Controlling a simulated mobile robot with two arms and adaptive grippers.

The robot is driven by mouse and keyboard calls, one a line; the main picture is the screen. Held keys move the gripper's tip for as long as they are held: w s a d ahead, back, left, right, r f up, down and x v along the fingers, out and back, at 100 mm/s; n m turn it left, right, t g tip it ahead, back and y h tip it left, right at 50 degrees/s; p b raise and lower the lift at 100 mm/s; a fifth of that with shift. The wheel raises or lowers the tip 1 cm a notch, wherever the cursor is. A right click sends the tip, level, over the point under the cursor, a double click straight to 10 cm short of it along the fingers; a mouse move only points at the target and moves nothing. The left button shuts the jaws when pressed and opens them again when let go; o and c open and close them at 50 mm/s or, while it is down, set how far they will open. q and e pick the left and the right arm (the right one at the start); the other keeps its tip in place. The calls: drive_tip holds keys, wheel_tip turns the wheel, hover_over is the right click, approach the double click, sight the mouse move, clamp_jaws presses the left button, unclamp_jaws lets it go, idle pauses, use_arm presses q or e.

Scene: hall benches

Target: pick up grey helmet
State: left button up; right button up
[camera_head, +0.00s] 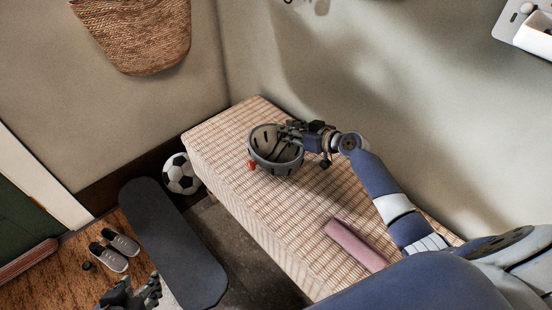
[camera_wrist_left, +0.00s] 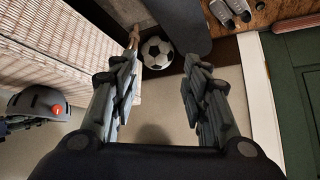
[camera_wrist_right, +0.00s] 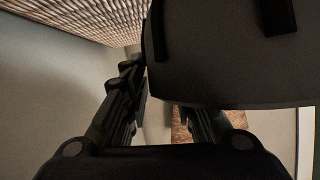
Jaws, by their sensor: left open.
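The grey helmet (camera_head: 275,163) shows over the far part of the woven bench, its hollow side facing up and a red piece at its edge. My right gripper (camera_head: 292,132) is shut on its rim. In the right wrist view the dark shell (camera_wrist_right: 225,60) fills the upper right and hides part of one finger of that gripper (camera_wrist_right: 155,95). The helmet also shows at the left of the left wrist view (camera_wrist_left: 38,101), against the wall and apart from the bench, so it looks raised. My left gripper (camera_wrist_left: 160,85) is open and empty, low at the left in the head view (camera_head: 140,292).
The woven bench (camera_head: 225,130) stands along the wall with a pink roll (camera_head: 355,245) on its nearer part. A football (camera_head: 181,174), a dark skateboard-like board (camera_head: 170,240) and grey shoes (camera_head: 115,250) are on the floor to the left. A woven basket (camera_head: 140,35) hangs on the wall.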

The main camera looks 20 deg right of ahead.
clamp_jaws()
drive_tip(key=shift+r, duration=0.2)
